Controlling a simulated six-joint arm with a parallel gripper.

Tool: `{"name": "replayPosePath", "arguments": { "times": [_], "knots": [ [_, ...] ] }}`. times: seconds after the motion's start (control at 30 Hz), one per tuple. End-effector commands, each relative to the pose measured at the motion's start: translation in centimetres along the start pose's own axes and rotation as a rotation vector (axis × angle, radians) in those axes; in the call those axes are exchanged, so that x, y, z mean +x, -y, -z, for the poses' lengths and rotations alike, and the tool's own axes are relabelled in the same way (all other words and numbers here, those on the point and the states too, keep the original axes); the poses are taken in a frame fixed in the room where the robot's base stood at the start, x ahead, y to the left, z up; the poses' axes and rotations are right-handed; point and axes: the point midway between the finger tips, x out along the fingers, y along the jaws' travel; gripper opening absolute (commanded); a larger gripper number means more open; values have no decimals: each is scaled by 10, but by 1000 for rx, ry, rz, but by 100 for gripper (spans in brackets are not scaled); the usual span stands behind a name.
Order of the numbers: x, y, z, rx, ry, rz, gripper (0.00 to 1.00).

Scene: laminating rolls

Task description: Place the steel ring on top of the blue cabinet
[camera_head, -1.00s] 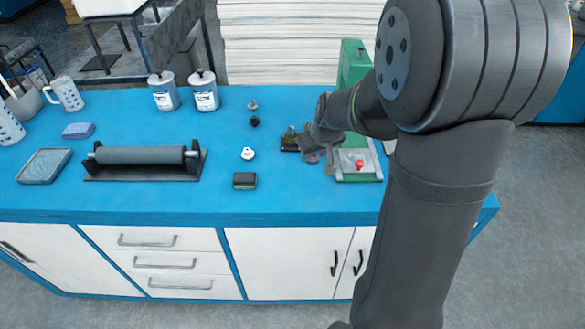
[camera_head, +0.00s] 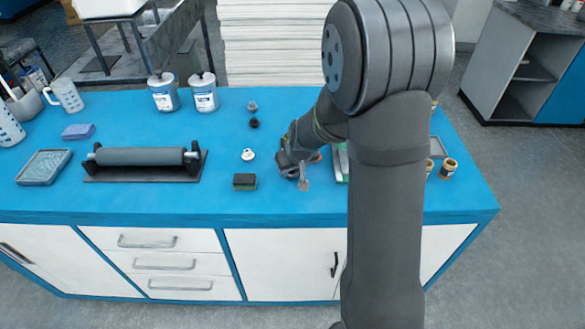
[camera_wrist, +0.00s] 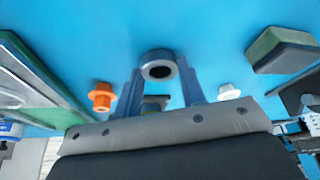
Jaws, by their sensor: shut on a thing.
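The steel ring (camera_wrist: 158,66), a short grey cylinder with a dark hole, sits between the two fingertips of my gripper (camera_wrist: 159,80) in the wrist view. The fingers are shut on it. In the head view my gripper (camera_head: 297,172) is over the blue worktop, right of the dark green block; the ring is too small there to make out clearly. A grey cabinet with a blue front and a dark top (camera_head: 550,18) stands on the floor at the far right, apart from the bench.
The blue bench (camera_head: 275,205) holds a roller (camera_head: 140,156), two tins, a white knob (camera_head: 248,155), a green block (camera_head: 245,182) and small brass-coloured jars (camera_head: 448,168). An orange knob (camera_wrist: 102,96) is near my fingers. My arm hides part of the green-based device.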

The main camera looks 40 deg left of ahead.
Motion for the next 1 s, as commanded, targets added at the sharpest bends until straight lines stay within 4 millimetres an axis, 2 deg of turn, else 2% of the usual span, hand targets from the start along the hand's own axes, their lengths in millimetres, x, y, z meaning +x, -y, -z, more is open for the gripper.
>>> {"name": "replayPosePath", "arguments": {
  "times": [0.1, 0.13, 0.23, 0.5, 0.63, 0.77, 1.0],
  "knots": [
    [3, 0, -1, 1, 0, 0, 11],
    [3, 0, -1, 1, 0, 0, 41],
    [3, 0, -1, 1, 0, 0, 58],
    [2, 0, -1, 0, 0, 0, 58],
    [-4, 0, 1, -1, -1, 0, 58],
    [-20, 0, 2, 0, -4, -1, 58],
    [-64, 0, 1, 0, -5, -1, 58]
  ]
}}
